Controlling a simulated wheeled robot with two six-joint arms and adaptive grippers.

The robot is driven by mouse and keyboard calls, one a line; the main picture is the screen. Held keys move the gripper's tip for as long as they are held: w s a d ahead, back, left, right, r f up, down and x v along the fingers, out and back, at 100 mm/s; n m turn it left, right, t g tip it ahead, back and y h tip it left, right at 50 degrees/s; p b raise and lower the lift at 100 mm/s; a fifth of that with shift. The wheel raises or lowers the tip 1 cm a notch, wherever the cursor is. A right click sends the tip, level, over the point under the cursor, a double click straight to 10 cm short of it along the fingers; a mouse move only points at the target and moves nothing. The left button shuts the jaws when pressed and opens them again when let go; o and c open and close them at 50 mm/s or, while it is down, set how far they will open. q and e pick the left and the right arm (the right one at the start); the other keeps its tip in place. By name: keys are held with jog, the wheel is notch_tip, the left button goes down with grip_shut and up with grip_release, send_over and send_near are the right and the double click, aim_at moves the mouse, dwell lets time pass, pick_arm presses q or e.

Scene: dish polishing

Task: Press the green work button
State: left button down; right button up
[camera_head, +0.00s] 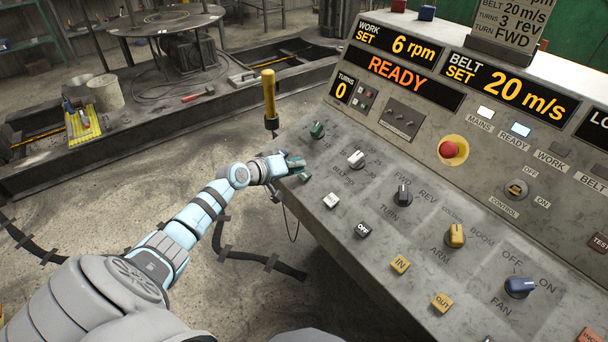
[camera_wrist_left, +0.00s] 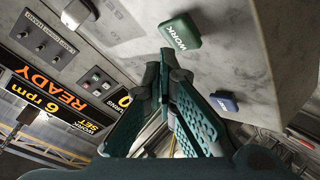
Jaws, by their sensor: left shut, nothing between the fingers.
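The green work button (camera_wrist_left: 180,31), a square cap lettered WORK, stands on the grey console face in the left wrist view. In the head view a green cap (camera_head: 304,177) shows at the console's left edge, just below my left gripper (camera_head: 293,163). In the left wrist view my left gripper (camera_wrist_left: 163,62) has its green fingers shut with nothing between them. Its tips are close beside the green button; I cannot tell whether they touch it. My right gripper is not in view.
A green knob (camera_head: 317,129) and a white knob (camera_head: 356,158) are close by on the console (camera_head: 330,220). The display (camera_head: 398,70) reads READY. A red emergency button (camera_head: 449,149) stands further right.

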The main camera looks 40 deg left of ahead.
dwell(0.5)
pick_arm(q)
jog(key=shift+w+d+f+b, duration=0.1)
jog(key=shift+w+f+b, duration=0.05)
jog(key=shift+f+b, duration=0.35)
